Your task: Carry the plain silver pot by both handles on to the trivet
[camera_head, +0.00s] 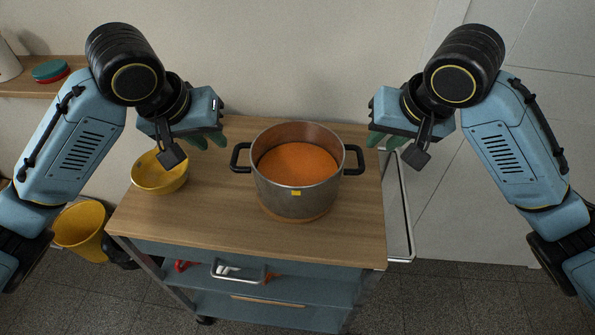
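No other trivet is visible. My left gripper (207,140) is up and left of the left handle, its green fingers apart and empty. My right gripper (385,140) is up and right of the right handle, also with fingers apart and empty. Neither touches the pot.
A yellow bowl (159,176) sits on the left of the cart top (210,225). The front of the top is clear. A metal rail (399,205) runs along the cart's right side. A yellow bucket (80,230) stands on the floor at left. A shelf (40,87) is at back left.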

